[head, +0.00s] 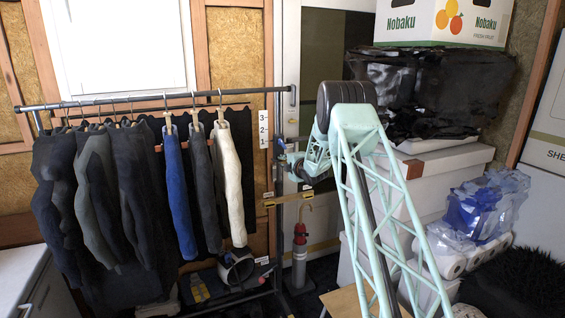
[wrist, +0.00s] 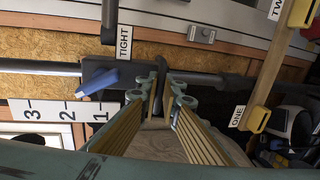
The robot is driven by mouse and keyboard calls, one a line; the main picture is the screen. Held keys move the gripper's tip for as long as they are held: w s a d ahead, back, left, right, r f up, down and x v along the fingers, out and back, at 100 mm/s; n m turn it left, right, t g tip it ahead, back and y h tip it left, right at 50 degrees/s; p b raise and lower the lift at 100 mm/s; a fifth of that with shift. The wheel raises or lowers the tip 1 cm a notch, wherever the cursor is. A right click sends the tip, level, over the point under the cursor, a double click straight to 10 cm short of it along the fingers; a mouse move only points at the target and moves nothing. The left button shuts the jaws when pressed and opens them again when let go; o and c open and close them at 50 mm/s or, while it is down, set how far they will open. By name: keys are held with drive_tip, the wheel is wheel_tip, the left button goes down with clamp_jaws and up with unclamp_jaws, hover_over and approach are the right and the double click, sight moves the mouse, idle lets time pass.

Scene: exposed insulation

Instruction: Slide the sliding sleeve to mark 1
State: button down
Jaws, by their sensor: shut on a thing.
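The sliding sleeve (wrist: 100,72) is a dark block on a grey pole in the wrist view, with a blue lever (wrist: 95,81) and a TIGHT label (wrist: 124,42) beside it. A white scale (wrist: 62,112) marked 3, 2, 1 lies along the pole; the sleeve is beside the end with mark 1 (wrist: 99,117). The scale hangs upright in the head view (head: 263,128), with 1 lowest. My gripper (wrist: 160,80) is shut on a dark part by the pole, apparently of the sleeve, right of the lever. The exact contact is partly hidden by the fingers. My gripper (head: 290,164) is small in the head view.
A rack with hanging clothes (head: 120,190) stands left of the pole. A wooden bar with yellow ends (head: 288,200) crosses the pole below my gripper; a label ONE (wrist: 237,117) shows by it. A red and grey extinguisher-like cylinder (head: 299,250) stands below. White boxes (head: 440,175) fill the right.

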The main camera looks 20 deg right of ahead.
drive_tip(key=shift+s+f, duration=0.1)
drive_tip(key=shift+f, duration=0.3)
drive_tip(key=c, duration=3.2)
unclamp_jaws()
drive_tip(key=shift+o, duration=0.2)
drive_tip(key=v, duration=1.2)
drive_tip(key=shift+r, duration=0.2)
drive_tip(key=shift+r, duration=0.1)
